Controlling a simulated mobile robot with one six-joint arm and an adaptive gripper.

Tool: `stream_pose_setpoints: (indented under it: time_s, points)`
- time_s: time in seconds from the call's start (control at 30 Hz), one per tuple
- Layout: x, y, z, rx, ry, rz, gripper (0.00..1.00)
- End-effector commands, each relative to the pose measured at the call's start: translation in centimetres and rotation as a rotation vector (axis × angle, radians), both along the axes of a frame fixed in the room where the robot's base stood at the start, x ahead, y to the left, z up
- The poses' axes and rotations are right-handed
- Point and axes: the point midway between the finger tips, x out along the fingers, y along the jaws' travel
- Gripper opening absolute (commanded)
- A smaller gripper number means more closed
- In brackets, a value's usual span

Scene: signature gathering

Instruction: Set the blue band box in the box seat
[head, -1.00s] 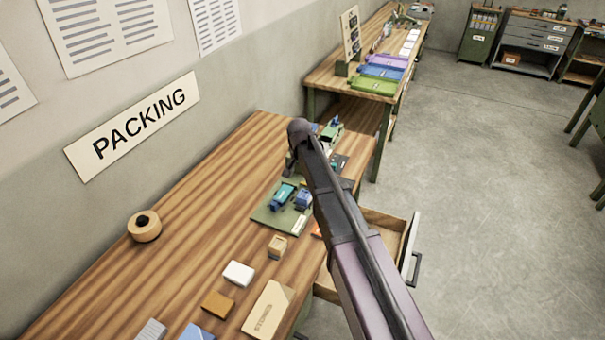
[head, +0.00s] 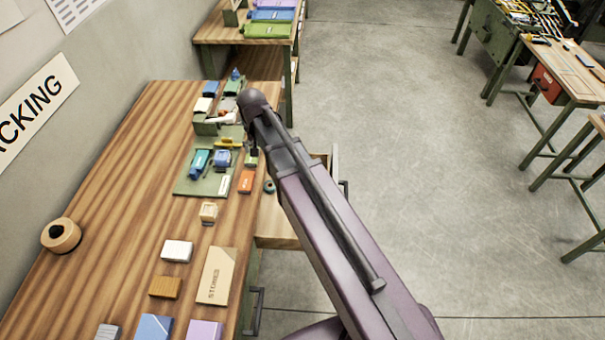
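A green board (head: 185,187) on the packing bench (head: 120,190) carries a teal-blue item (head: 199,163), a smaller blue item (head: 221,159) and a white label (head: 224,184). I cannot tell which item is the blue band box, or which place is the box seat. A small dark part under my wrist, beside the board's right edge, looks like my gripper (head: 253,148). It is mostly hidden by my arm, and its fingers cannot be made out.
An orange box (head: 246,181) lies right of the board. A tan block (head: 208,212), white box (head: 177,251), brown box (head: 165,287) and STORES card (head: 216,276) lie nearer. A tape roll (head: 61,235) sits left. An open drawer (head: 276,225) juts out right.

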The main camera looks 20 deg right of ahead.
Motion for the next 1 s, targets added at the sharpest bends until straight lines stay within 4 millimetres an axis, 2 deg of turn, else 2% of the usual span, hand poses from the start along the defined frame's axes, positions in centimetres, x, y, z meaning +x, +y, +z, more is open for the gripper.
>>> stream_pose_setpoints:
  time_s: [0.03,0.2,0.3,0.4,0.5,0.83,1.0]
  points:
    - [-3.1,-2.2,0.0,0.001,0.008,0.018,0.98]
    - [-9.1,-6.8,0.0,0.013,0.036,0.103,0.98]
    - [-11.6,-8.4,0.0,0.019,0.047,0.14,0.98]
    - [-13.1,-9.4,0.0,0.022,0.054,0.165,0.98]
    - [-13.7,-9.8,0.0,0.024,0.057,0.177,0.98]
    - [-13.6,-9.8,0.0,0.025,0.058,0.181,0.98]
    - [-13.6,-9.8,-1.2,0.025,0.057,0.18,0.98]
